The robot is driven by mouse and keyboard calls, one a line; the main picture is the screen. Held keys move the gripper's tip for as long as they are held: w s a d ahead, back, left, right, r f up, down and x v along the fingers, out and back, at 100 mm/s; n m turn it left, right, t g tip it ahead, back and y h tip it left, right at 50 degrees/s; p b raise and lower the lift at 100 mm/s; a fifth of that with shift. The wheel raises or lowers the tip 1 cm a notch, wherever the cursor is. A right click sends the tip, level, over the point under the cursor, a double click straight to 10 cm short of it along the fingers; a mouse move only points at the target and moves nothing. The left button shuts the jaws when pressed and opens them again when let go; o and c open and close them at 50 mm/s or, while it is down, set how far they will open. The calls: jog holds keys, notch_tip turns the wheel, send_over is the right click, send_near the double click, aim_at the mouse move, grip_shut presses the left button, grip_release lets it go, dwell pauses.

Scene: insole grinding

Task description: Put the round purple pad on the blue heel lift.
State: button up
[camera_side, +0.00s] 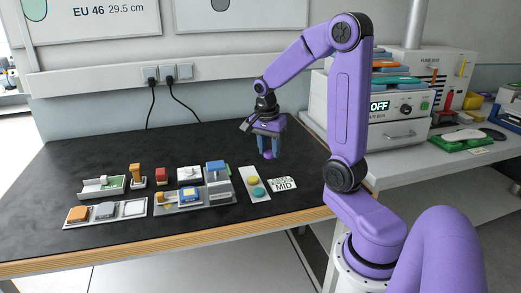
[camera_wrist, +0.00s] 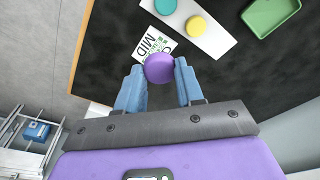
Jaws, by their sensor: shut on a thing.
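The round purple pad (camera_wrist: 159,68) is held between the two blue fingertips of my gripper (camera_wrist: 160,80) in the wrist view. In the side view my gripper (camera_side: 270,146) is above the black table, right of the laid-out parts, with the purple pad (camera_side: 268,155) low between its fingers. A blue piece (camera_side: 189,191) with yellow on or beside it sits on a grey tray at the table's front; it may be the blue heel lift, but it is too small to be sure. The wrist view does not show it.
A white strip (camera_side: 265,194) carries a yellow pad (camera_side: 252,180) and a teal pad (camera_side: 258,191). A card marked MID (camera_side: 284,184) lies beside it. A grey and blue block (camera_side: 217,172) stands left of the strip. A green tray (camera_wrist: 270,14) shows in the wrist view. The table's back is clear.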

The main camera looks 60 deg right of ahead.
jog(key=w+a+r, duration=0.2)
jog(key=w+a, duration=0.1)
jog(key=a, duration=0.5)
jog(key=w+a+r, duration=0.1)
jog(key=w+a, duration=0.2)
jog(key=a, duration=0.6)
send_over(190, 192)
jog(key=f, duration=0.9)
jog(key=shift+s+a, duration=0.15)
jog(key=shift+a, duration=0.1)
jog(key=shift+w+f, duration=0.3)
jog(key=shift+f, duration=1.6)
jog(key=shift+f, duration=0.1)
jog(key=o, duration=1)
